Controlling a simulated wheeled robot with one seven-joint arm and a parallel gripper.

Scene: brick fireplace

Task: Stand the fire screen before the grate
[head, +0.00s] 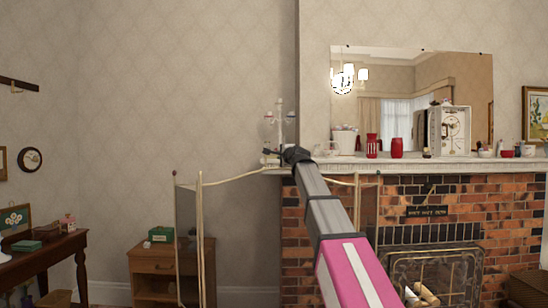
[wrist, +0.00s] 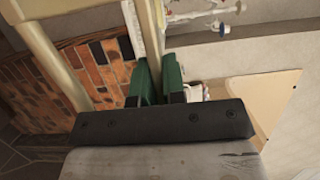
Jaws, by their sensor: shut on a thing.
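The fire screen (head: 200,235) has thin cream-brass frames and folding side panels. In the head view it spans from the bedside cabinet to the left part of the brick fireplace, left of the grate (head: 432,272). My gripper (head: 294,155) is at the far end of my arm, by the screen's top rail; its fingers are too small to make out there. In the wrist view the green fingers of my gripper (wrist: 160,78) are shut around a cream bar of the screen (wrist: 150,35). My arm hides the screen's middle.
The brick fireplace (head: 455,205) has a white mantel (head: 460,163) crowded with red jars, a clock and small ornaments. A wooden cabinet (head: 150,264) stands behind the screen's left end. A dark table (head: 60,248) with small boxes is at far left.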

